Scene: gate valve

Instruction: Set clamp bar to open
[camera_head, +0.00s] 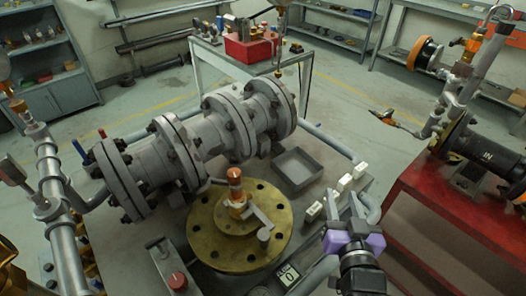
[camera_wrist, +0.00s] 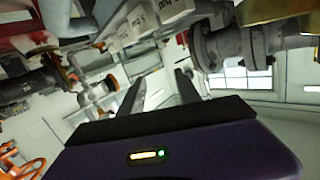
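A brass round flange plate (camera_head: 207,232) with bolt holes lies flat on the bench in the head view. On it stands a small stem with an orange-banded top (camera_head: 235,182). A short grey bar (camera_head: 261,216) reaches from the stem's base toward the right and ends in a round knob; it looks like the clamp bar, though I cannot be sure. My gripper (camera_head: 344,201), with a purple body, is to the right of the plate, apart from it. Its two fingers are spread and empty; they also show spread in the wrist view (camera_wrist: 160,82). The clamp bar is not clearly visible there.
A large grey flanged valve body (camera_head: 205,138) lies behind the plate. An open grey tray (camera_head: 298,170) and several white labelled blocks (camera_head: 344,183) are near my gripper. A block with a red button (camera_head: 177,281) is front left. A red bench (camera_head: 440,215) stands right.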

